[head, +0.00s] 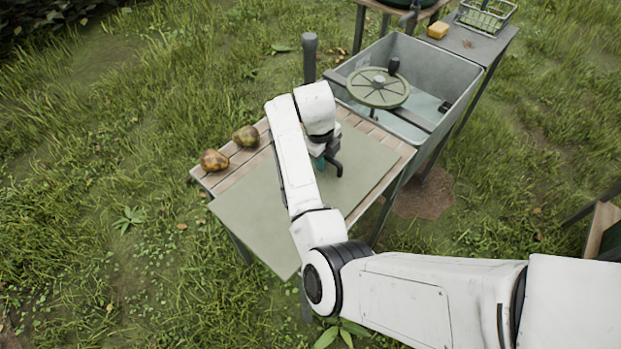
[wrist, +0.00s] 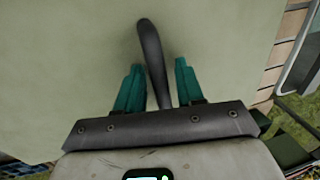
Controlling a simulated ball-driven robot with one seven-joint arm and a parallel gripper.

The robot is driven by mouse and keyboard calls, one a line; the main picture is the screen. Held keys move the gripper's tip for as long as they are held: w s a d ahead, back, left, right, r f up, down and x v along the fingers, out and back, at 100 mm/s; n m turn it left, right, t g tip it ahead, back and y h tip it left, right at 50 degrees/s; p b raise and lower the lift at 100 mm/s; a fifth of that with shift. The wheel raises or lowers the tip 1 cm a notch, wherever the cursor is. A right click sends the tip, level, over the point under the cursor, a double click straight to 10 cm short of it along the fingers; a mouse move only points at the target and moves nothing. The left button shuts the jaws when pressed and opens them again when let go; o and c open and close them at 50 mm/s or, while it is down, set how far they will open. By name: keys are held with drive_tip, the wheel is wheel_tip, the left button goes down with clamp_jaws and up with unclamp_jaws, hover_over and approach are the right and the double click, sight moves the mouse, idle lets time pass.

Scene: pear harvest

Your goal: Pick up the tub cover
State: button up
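The tub cover (head: 255,215) is a flat grey-green sheet lying on a slatted wooden table, overhanging its front edge. It fills most of the wrist view (wrist: 60,70). A dark curved handle (wrist: 150,40) rises from it; its top also shows beside my gripper in the head view (head: 336,164). My gripper (wrist: 158,68) is low over the cover, with its two teal fingers apart on either side of the handle. Gaps show between the handle and both fingers. In the head view my gripper (head: 319,160) is partly hidden by my arm.
Two brownish pears (head: 213,160) (head: 246,136) lie on the table's bare left slats (head: 225,178). A grey open tub (head: 440,75) with a green spoked wheel (head: 378,87) adjoins the table's far right side. A dark post (head: 309,58) rises behind the table.

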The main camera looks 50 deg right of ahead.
clamp_jaws()
drive_tip(key=shift+r, duration=0.2)
idle(0.5)
